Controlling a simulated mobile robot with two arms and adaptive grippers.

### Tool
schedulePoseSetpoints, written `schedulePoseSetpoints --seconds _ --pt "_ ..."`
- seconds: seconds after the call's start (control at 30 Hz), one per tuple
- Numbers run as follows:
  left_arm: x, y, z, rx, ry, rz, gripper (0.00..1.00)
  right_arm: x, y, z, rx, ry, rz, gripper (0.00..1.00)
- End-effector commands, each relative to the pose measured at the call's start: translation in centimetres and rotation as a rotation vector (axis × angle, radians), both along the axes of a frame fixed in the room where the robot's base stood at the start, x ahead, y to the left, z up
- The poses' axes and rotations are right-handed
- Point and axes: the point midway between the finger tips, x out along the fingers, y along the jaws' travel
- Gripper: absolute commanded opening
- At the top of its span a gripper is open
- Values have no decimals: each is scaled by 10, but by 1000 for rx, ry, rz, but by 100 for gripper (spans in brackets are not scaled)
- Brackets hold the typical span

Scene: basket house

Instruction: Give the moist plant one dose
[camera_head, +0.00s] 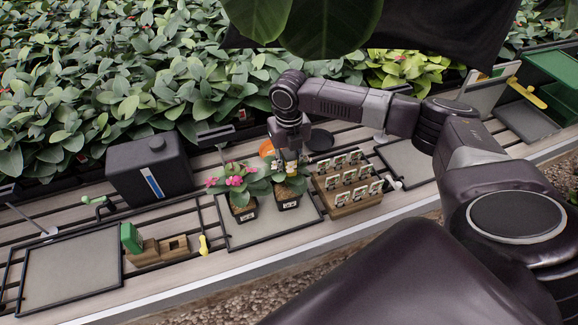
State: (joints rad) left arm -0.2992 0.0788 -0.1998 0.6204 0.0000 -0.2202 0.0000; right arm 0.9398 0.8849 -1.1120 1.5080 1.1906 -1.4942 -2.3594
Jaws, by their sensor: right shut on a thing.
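Two small potted plants in black pots stand side by side on a grey tray (252,238). The left plant (236,183) has pink flowers. Each pot has a small white label, too small to read, so I cannot tell which plant is moist. My right gripper (290,166) reaches down from above at the right plant's leaves. It is shut on a small yellowish thing, mostly hidden by the fingers and too small to identify. My left gripper is not in view.
A wooden rack (350,203) with several white-fronted pieces stands right of the plants. A black tank (150,172) with a blue strip stands left. A wooden block (160,250) with a green piece and a yellow item (203,245) are front left. An empty tray (70,270) lies far left.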

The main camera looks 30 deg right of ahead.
Motion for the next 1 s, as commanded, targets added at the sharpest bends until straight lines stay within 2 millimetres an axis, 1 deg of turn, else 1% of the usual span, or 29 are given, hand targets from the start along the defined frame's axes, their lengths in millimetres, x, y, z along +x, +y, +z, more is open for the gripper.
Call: schedulePoseSetpoints --seconds 1.0 --pt "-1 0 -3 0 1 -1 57 0 0 -10 1 0 0 5"
